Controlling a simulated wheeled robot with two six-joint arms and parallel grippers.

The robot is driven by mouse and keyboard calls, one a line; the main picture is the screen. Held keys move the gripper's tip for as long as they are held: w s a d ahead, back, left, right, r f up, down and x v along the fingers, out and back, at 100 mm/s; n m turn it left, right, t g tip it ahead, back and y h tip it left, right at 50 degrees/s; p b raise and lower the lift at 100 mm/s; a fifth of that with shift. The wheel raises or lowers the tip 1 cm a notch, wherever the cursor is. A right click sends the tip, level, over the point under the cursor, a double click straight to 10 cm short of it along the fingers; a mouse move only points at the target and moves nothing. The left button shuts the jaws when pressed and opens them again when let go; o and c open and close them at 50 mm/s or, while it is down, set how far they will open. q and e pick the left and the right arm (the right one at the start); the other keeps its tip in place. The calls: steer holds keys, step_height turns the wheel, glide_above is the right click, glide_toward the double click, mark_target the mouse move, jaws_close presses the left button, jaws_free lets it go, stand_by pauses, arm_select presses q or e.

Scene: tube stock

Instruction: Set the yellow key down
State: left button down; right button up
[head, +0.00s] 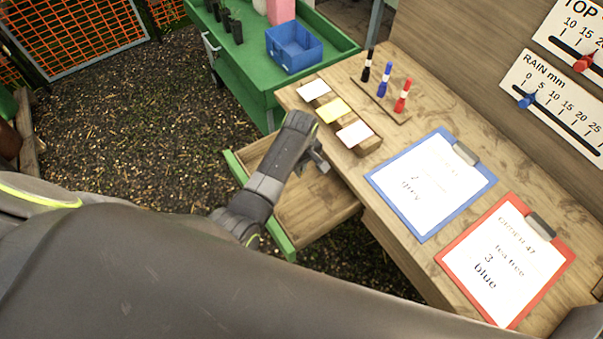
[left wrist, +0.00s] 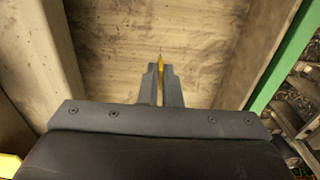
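The yellow key (left wrist: 160,66) shows in the left wrist view as a thin yellow strip between my left fingertips. My left gripper (left wrist: 161,85) is shut on it, with the key's tip sticking out ahead of the fingers. Below lies the bare wooden floor of an open drawer (head: 309,207). In the head view my left gripper (head: 320,163) is over the drawer near the desk edge, and the key is hidden there. I cannot tell how high the key is above the drawer floor. My right gripper is not in view.
The drawer has a green front (head: 262,212). On the desk are a blue clipboard (head: 402,213), a red clipboard (head: 455,266), a block with several cards (head: 368,147) and three markers (head: 382,82). A blue bin (head: 292,60) stands on a green bench.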

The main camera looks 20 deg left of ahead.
mark_target(300, 178)
arm_select(q)
steer(key=shift+f, duration=2.25)
steer(key=shift+f, duration=0.15)
steer(key=c, duration=1.6)
jaws_free()
steer(key=shift+r, duration=0.3)
step_height(300, 178, up, 12)
steer(key=shift+d+f, duration=0.1)
steer(key=shift+d, duration=0.05)
